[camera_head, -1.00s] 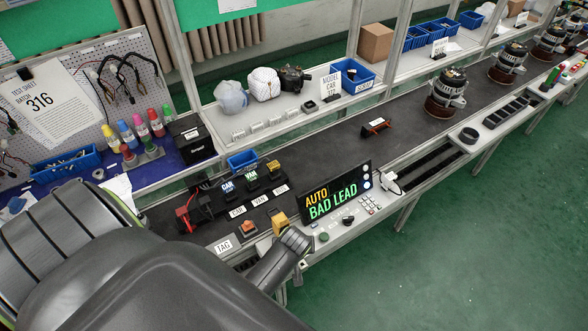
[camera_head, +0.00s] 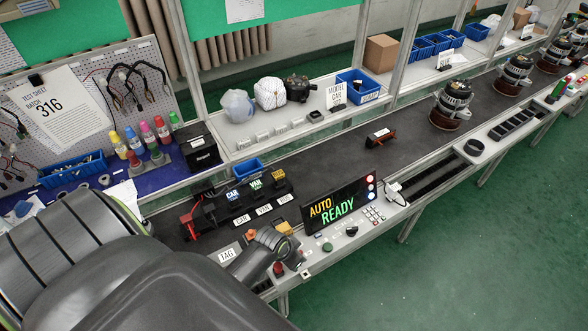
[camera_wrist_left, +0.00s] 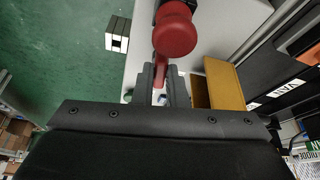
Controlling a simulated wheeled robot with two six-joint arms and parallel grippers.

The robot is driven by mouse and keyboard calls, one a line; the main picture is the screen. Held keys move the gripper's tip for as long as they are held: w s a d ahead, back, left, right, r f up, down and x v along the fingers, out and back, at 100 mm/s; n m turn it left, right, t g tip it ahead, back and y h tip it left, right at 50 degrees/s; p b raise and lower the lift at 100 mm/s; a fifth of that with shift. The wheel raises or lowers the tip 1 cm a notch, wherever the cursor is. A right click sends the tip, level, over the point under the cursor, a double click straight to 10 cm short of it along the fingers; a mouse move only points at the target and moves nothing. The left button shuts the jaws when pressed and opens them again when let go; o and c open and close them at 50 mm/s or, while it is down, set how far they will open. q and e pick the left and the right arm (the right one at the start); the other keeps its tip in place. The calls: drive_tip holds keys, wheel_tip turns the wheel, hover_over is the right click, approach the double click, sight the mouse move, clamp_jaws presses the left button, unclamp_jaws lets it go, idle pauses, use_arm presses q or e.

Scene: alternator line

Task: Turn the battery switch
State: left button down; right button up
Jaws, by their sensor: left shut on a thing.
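The battery switch shows in the left wrist view as a red handle (camera_wrist_left: 160,68) between my left fingers, below a round red knob (camera_wrist_left: 176,34). My left gripper (camera_wrist_left: 163,78) is shut on this red handle. In the head view my left gripper (camera_head: 282,246) is low over the front of the test bench, beside the yellow block (camera_head: 285,228). A small red part (camera_head: 279,269) shows just in front of it. The fingertips hide most of the switch there. The display (camera_head: 338,205) reads AUTO and READY. My right gripper is not in view.
The yellow block (camera_wrist_left: 226,84) stands close beside my fingers in the wrist view. Lead sockets with CAR, VAN and BUS labels (camera_head: 264,209) lie behind. A keypad (camera_head: 374,215) and knobs sit to the right. Alternators (camera_head: 451,104) stand on the dark conveyor.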

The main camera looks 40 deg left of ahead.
use_arm(q)
drive_tip(key=shift+m, duration=0.5)
drive_tip(key=c, duration=1.5)
unclamp_jaws()
drive_tip(key=shift+o, duration=0.2)
drive_tip(key=shift+s+a+r, duration=0.1)
drive_tip(key=shift+s+r, duration=0.05)
drive_tip(key=shift+r, duration=0.3)
drive_tip(key=b+v, duration=0.1)
drive_tip(key=v, duration=1.5)
drive_tip(key=shift+a+r+b, duration=0.25)
drive_tip(key=shift+a+b, duration=0.05)
drive_tip(key=shift+b, duration=0.1)
